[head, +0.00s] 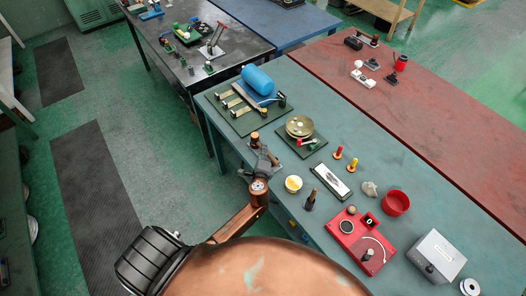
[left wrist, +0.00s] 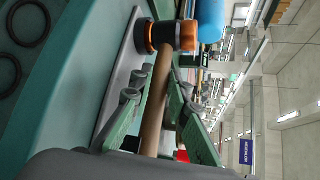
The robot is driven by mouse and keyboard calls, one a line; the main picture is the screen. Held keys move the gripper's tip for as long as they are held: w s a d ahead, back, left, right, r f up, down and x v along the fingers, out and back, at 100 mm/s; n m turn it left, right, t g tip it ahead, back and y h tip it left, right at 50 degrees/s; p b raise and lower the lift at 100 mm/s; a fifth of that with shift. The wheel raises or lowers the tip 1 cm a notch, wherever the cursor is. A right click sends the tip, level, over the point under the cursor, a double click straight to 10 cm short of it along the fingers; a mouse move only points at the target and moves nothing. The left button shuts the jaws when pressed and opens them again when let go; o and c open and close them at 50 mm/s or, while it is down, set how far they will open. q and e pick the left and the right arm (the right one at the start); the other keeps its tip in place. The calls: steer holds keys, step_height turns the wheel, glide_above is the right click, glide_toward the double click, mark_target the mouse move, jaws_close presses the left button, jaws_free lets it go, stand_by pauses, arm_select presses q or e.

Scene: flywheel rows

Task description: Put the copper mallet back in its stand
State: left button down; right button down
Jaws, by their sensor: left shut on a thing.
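The copper mallet has an orange-copper head with a dark band (left wrist: 172,36) and a brown wooden handle (left wrist: 153,112). My left gripper (left wrist: 160,118) is shut on the handle, between its green-padded fingers. In the head view, the mallet head (head: 255,137) shows just beyond my left gripper (head: 260,155), at the near left edge of the teal bench. A flat grey plate (left wrist: 117,80), perhaps the stand's base, lies alongside the mallet in the left wrist view. I cannot tell whether the mallet touches it. My right gripper is not in view.
A green board (head: 238,121) with a blue cylinder (head: 258,79) lies beyond the mallet. A brass flywheel (head: 299,126) stands to its right.

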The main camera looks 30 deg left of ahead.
arm_select(q)
steer(key=shift+r, duration=0.1)
steer(key=c, duration=1.9)
jaws_free()
steer(key=shift+c, duration=0.2)
steer(key=shift+o, duration=0.9)
steer(key=v, duration=1.2)
